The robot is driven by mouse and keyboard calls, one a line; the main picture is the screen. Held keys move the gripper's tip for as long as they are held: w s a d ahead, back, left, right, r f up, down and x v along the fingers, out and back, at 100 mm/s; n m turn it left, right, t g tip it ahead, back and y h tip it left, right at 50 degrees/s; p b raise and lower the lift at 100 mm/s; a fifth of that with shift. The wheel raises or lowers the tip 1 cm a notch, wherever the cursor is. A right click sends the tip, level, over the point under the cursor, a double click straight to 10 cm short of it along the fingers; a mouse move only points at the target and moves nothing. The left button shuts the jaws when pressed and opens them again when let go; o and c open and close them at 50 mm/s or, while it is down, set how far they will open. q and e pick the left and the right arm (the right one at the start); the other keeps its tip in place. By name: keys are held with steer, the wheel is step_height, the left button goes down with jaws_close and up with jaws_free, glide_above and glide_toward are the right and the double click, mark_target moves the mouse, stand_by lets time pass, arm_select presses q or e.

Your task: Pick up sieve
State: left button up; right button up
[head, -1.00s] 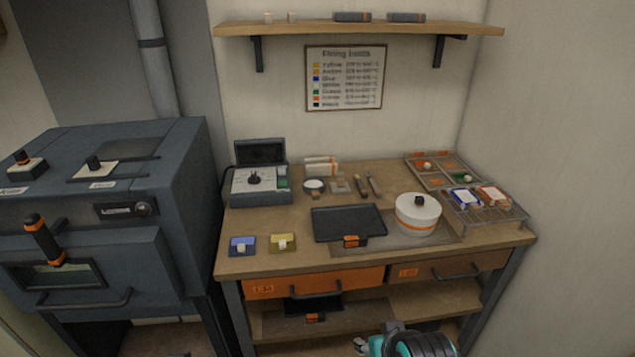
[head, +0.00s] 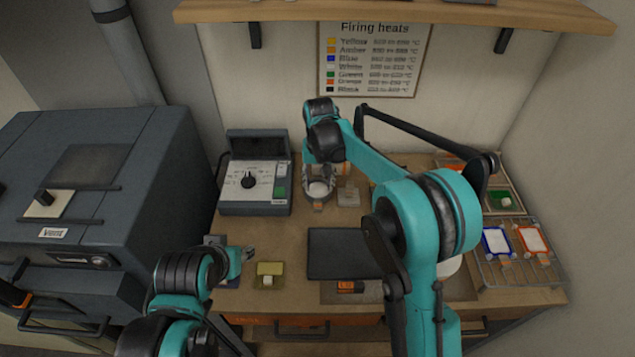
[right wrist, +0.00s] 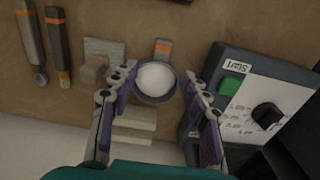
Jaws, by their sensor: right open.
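The sieve (head: 318,189) is a small round grey dish with a white inside and a short orange-banded handle. It lies at the back of the workbench; in the right wrist view the sieve (right wrist: 157,80) sits between the fingertips, its handle pointing away from the palm. My right gripper (head: 319,177) is open over it, with one finger of the gripper (right wrist: 158,88) on each side of the bowl. Whether the fingers touch the rim cannot be told. My left gripper (head: 243,266) is near the bench's front left, beside the yellow tile; its opening is unclear.
A grey controller box (head: 254,181) stands close left of the sieve. A small block (head: 348,194) and tools (right wrist: 58,45) lie to its right in the head view. A dark tray (head: 336,254), yellow tile (head: 269,275) and wire rack (head: 515,266) stand nearer the front.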

mark_target(318, 202)
steer(key=f, duration=0.2)
steer(key=shift+w+a+f+b, duration=0.2)
steer(key=shift+w+f+b, duration=0.1)
steer(key=shift+f, duration=0.1)
steer(key=f+b, duration=0.1)
steer(key=f, duration=0.4)
steer(key=shift+s+f+b, duration=0.2)
steer(key=shift+f+b, duration=0.05)
steer(key=shift+b, duration=0.1)
jaws_close()
